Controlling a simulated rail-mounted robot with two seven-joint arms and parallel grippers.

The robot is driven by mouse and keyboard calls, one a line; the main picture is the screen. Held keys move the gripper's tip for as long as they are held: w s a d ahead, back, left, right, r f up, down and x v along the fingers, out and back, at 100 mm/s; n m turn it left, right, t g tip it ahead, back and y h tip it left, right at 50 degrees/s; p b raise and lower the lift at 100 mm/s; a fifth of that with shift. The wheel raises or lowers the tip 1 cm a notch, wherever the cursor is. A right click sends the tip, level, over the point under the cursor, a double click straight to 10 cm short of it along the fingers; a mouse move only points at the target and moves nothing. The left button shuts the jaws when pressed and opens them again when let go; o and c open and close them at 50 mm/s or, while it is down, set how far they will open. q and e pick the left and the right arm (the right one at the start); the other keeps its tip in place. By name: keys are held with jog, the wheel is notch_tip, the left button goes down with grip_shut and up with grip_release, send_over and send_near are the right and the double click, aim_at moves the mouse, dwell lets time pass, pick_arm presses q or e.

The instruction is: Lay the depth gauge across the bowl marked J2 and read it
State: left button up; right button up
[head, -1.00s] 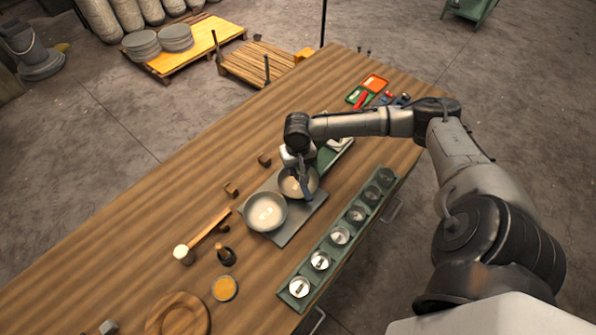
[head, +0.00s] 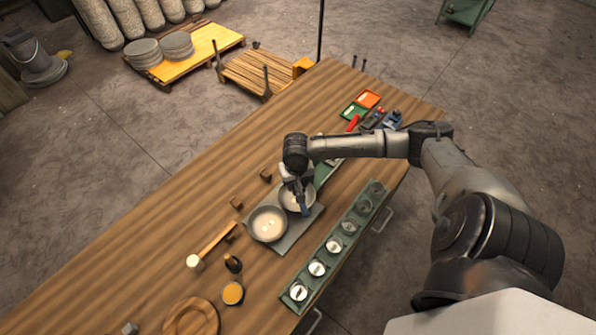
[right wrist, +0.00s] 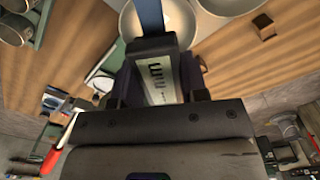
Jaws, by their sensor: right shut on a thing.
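Two pale bowls stand side by side on a grey mat (head: 290,237) in the head view. The nearer bowl (head: 267,224) is in full view with small pale marks inside. The farther bowl (head: 287,203) is partly covered by my right gripper (head: 299,186). I cannot read J2 on either. My right gripper is shut on the blue depth gauge (head: 304,208), which is over the farther bowl; whether it touches the rim is unclear. In the right wrist view the gauge (right wrist: 157,80) shows a pale face reading "mm", and its blue bar reaches over a bowl (right wrist: 184,22). My left gripper is not in view.
A green rack (head: 328,253) with several round metal pots runs along the table's right edge. A mallet (head: 212,242), a dark bottle (head: 233,264) and an orange-filled dish (head: 232,293) lie nearer. Small trays and tools sit at the far end.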

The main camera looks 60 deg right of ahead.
jog(key=d, duration=0.1)
jog(key=w+d, duration=0.1)
jog(key=f, duration=0.1)
jog(key=shift+w+d, duration=0.25)
jog(key=shift+d, duration=0.15)
jog(key=shift+w+d, duration=0.1)
jog(key=shift+d, duration=0.15)
jog(key=shift+a+f+n+b, duration=0.1)
jog(key=shift+n+b, duration=0.25)
jog(key=shift+n, duration=0.05)
jog(key=shift+f+b, duration=0.7)
jog(key=shift+b, duration=0.25)
jog(key=shift+f+b, duration=2.05)
jog(key=shift+f, duration=1.3)
